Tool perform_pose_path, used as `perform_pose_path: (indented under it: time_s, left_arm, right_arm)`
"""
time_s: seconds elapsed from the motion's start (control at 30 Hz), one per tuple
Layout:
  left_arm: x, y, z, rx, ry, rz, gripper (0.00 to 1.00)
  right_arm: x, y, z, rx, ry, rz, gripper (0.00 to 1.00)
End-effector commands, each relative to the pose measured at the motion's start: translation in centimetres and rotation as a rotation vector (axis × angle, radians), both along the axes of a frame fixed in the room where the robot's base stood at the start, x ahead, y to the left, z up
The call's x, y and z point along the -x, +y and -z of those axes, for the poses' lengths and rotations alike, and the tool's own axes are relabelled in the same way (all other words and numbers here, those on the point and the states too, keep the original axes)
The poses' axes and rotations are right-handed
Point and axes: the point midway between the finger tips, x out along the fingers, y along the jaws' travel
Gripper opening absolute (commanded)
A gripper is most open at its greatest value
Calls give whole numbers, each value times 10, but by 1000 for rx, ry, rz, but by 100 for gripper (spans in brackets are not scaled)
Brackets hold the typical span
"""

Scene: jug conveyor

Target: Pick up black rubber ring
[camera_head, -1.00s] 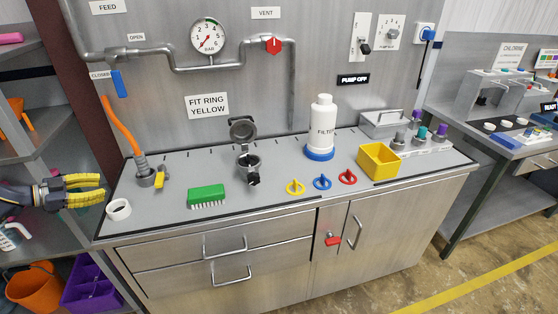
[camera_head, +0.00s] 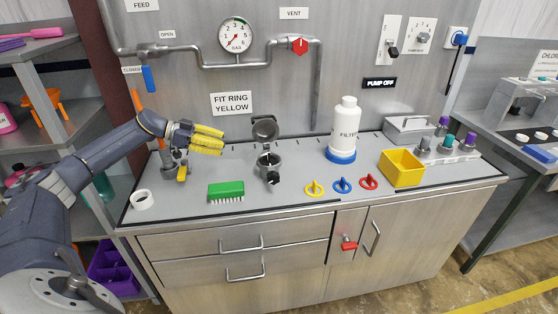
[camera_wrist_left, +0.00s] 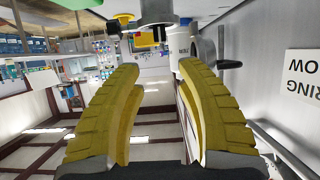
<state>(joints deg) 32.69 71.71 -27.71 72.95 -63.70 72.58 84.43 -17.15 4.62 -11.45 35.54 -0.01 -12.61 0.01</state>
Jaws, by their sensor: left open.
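I cannot make out a separate black rubber ring. A grey metal housing (camera_head: 268,160) stands open on the counter, its round lid (camera_head: 265,128) tipped up behind it. A black part (camera_head: 273,179) sits at its front; I cannot tell whether it is a ring. My left gripper (camera_head: 221,141) is open and empty above the counter, left of the lid and pointing right. In the left wrist view its yellow fingers (camera_wrist_left: 160,68) are spread, with the housing (camera_wrist_left: 155,12) beyond them at the top. My right gripper is out of view.
Yellow (camera_head: 314,188), blue (camera_head: 342,185) and red (camera_head: 369,181) rings lie at the counter front. A white filter bottle (camera_head: 344,125), yellow bin (camera_head: 402,168), green brush (camera_head: 226,190) and white roll (camera_head: 142,200) stand around. A sign (camera_head: 231,103) reads FIT RING YELLOW.

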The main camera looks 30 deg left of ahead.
Motion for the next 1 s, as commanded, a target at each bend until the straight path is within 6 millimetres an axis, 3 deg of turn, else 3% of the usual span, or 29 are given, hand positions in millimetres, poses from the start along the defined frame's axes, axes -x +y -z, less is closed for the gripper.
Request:
perform_pose_path:
  time_s: [0.6,1.0]
  left_arm:
    - [-58,-73,34,11,-1,2,36]
    - [-75,-92,46,9,0,0,36]
  right_arm:
    - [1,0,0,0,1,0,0]
    - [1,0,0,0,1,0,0]
